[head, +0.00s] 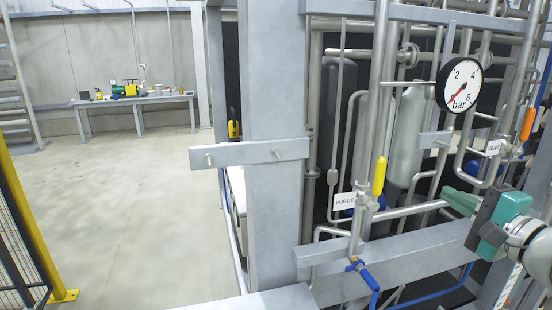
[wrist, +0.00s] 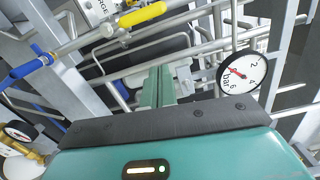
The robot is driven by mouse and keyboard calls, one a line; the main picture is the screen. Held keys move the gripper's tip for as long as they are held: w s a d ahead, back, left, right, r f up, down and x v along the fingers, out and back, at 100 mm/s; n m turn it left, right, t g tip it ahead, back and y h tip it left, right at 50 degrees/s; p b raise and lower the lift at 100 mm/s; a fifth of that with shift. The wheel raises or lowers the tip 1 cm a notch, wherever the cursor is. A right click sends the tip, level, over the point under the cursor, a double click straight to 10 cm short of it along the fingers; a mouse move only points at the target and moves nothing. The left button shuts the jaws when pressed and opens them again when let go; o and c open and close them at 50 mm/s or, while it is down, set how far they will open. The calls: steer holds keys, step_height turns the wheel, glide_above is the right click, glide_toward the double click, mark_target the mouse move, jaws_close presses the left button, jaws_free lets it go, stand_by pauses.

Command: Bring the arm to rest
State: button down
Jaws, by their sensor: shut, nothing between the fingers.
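My gripper (head: 462,203) is at the right of the head view, in front of the pipework of the stack. Its green fingers are together with nothing between them, and they point left toward the yellow-handled valve. In the wrist view the closed fingers (wrist: 158,88) show in the middle. The yellow valve handle (head: 379,176) stands upright beside the PURGE label (head: 345,201); it also shows in the wrist view (wrist: 142,14). The fingers are apart from the handle in the head view.
A pressure gauge (head: 460,84) is above my gripper. An orange handle (head: 527,124) is near the VENT label (head: 493,147). A blue valve handle (head: 368,278) sits low by the grey beam (head: 400,272). A workbench (head: 135,101) stands far left, with clear floor before it.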

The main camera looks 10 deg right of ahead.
steer(key=w+a+f+n+g+y, duration=0.1)
steer(key=a+f+n+g+y, duration=0.2)
steer(key=a, duration=0.5)
steer(key=w+a+f+n+g+y, duration=0.1)
steer(key=a+f+n+g, duration=0.35)
steer(key=a, duration=0.35)
steer(key=s+a+f+n+g+h, duration=0.5)
steer(key=s+a+f+n, duration=0.1)
steer(key=a+f+n, duration=0.4)
steer(key=shift+s+a+f+n+h, duration=0.3)
steer(key=shift+s+a+f+n, duration=0.1)
steer(key=shift+f, duration=0.25)
steer(key=shift+d, duration=0.1)
